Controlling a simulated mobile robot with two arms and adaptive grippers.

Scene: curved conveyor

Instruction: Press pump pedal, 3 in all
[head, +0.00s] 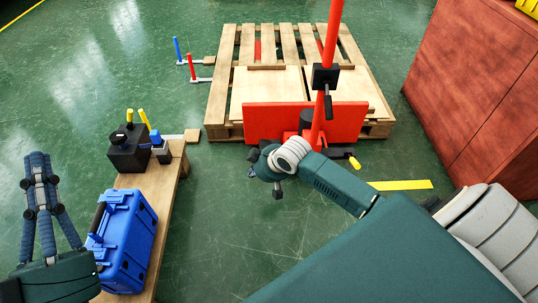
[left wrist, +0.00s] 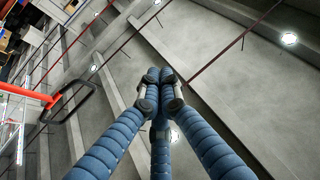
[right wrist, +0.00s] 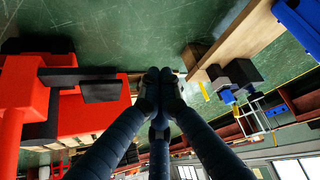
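A red pallet jack (head: 345,122) stands at the near edge of the pallet, its red mast rising. A black bar with a yellow tip (head: 354,161) sticks out low at its right, and a black block with a short pad (head: 328,105) is on the mast. I cannot tell which part is the pump pedal. A black pad (right wrist: 100,91) also shows on the jack in the right wrist view. My right gripper (right wrist: 160,75) is shut and empty, left of the mast; my arm hides part of the jack. My left gripper (head: 38,160) is shut and empty at far left.
The wooden pallet (head: 220,101) lies behind the jack. A bench (head: 172,178) at left holds a blue toolbox (head: 131,240) and a black box (head: 128,156). A large red cabinet (head: 480,90) stands at right. Green floor is open between bench and jack.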

